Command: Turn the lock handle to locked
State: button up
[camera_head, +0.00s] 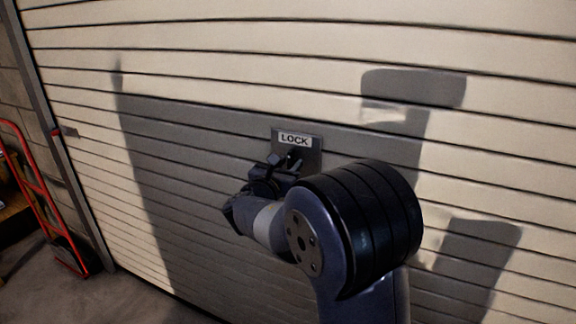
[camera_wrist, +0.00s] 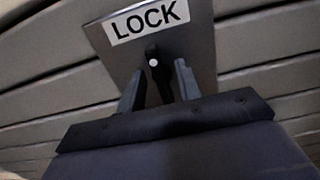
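A grey lock plate (camera_head: 311,146) with a white LOCK label is mounted on the roller door. It fills the upper middle of the wrist view (camera_wrist: 201,50). A dark handle (camera_wrist: 153,62) with a light round spot sits on the plate below the label and points roughly down in the wrist view. My gripper (camera_wrist: 158,80) is at the plate, with one finger on each side of the handle. The fingers are apart, and gaps show between them and the handle. In the head view, my gripper (camera_head: 283,160) partly hides the handle.
The slatted roller door (camera_head: 190,60) fills most of the head view. A red hand truck (camera_head: 35,190) stands at the far left beside the door's side rail (camera_head: 60,150). Bare floor (camera_head: 120,300) shows at the lower left.

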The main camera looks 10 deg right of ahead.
jog(key=shift+c, duration=0.5)
grip_shut()
jog(key=shift+f+m+b, duration=0.15)
jog(key=shift+m+b, duration=0.15)
jog(key=shift+b, duration=0.3)
jog(key=m+b, duration=0.1)
jog(key=b, duration=0.2)
jog(key=shift+s+d+f+m, duration=0.1)
jog(key=shift+f+m, duration=0.05)
jog(key=shift+m, duration=0.25)
jog(key=shift+s+d+f+m+b, duration=0.1)
jog(key=shift+d+f+m+b, duration=0.05)
jog(key=shift+m+b, duration=4.15)
jog(key=shift+s+d+f+m+b, duration=0.1)
jog(key=shift+m+b, duration=3.3)
jog(key=shift+b, duration=1.65)
